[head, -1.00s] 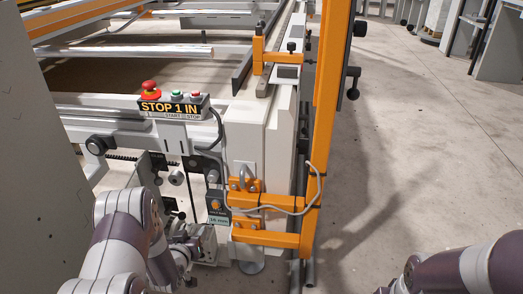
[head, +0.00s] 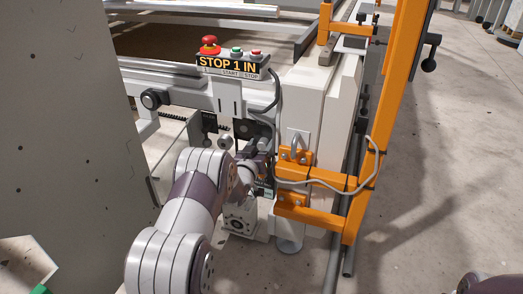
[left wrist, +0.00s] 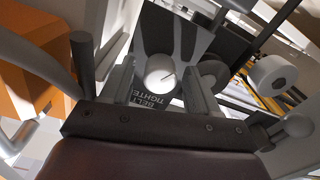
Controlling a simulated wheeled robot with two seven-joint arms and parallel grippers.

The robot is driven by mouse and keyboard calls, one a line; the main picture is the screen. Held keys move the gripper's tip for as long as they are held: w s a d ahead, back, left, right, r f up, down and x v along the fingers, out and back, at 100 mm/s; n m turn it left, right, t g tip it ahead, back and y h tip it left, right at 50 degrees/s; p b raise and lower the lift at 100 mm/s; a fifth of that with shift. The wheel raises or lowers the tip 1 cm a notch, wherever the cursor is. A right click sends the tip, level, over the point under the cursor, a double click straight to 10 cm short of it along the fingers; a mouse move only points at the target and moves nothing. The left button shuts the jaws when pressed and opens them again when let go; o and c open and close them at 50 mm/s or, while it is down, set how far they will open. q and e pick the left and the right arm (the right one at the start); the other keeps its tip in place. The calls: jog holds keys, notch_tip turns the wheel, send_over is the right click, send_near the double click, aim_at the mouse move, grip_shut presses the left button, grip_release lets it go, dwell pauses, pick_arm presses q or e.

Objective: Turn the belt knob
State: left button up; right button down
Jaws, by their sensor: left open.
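The belt knob (left wrist: 160,73) is a pale round knob with a dark line on its face. It sits on a black plate (left wrist: 150,30) lettered "BELT TIGHTE…" in the left wrist view. My left gripper (left wrist: 160,85) is open, with one grey finger on each side of the knob. I cannot tell whether the fingers touch it. In the head view my left gripper (head: 260,150) is at the machine's end panel, and my arm and gripper hide the belt knob there. My right gripper is out of view.
A second grey knob (head: 225,142) is left of my gripper. Above is a control box (head: 232,67) with a red stop button (head: 209,46). Orange brackets (head: 310,168) with a looping grey cable stand close on the right. Open floor (head: 450,180) lies further right.

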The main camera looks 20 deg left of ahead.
pick_arm(q)
jog(key=shift+c, duration=0.2)
jog(key=c, duration=1)
jog(key=shift+m, duration=0.4)
